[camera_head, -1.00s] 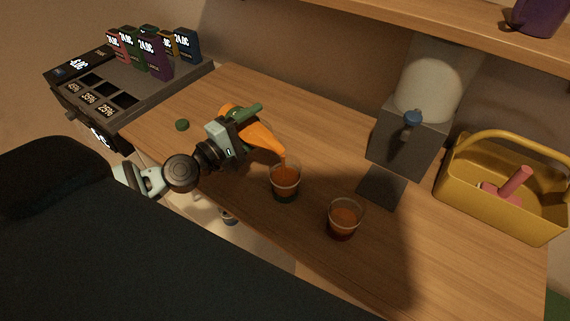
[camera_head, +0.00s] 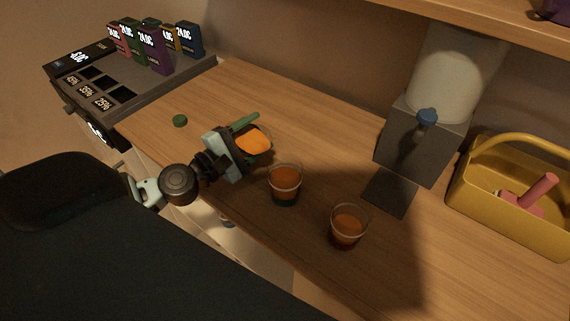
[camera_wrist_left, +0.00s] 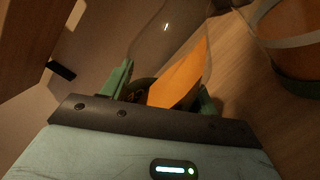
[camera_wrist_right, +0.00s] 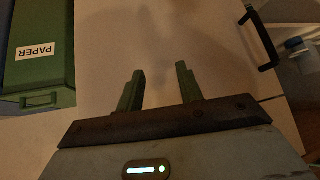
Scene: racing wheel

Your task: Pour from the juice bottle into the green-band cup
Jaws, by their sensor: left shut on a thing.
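My left gripper (camera_head: 236,146) is shut on the clear juice bottle (camera_head: 254,140), which has orange juice inside. The bottle is just left of and behind the green-band cup (camera_head: 285,184), and no stream shows between them. In the left wrist view, the bottle (camera_wrist_left: 178,84) is between the green fingers, and the cup (camera_wrist_left: 290,45) stands at the upper right, partly cut off. The green-band cup stands upright on the counter with orange juice in it. My right gripper (camera_wrist_right: 160,88) is open and empty in its wrist view; it is not in the head view.
A second cup (camera_head: 347,228) with orange liquid stands to the right. A dispenser (camera_head: 425,140) and a yellow basket (camera_head: 505,215) are farther right. A green cap (camera_head: 180,121) lies at left. A green paper bin (camera_wrist_right: 38,50) shows in the right wrist view.

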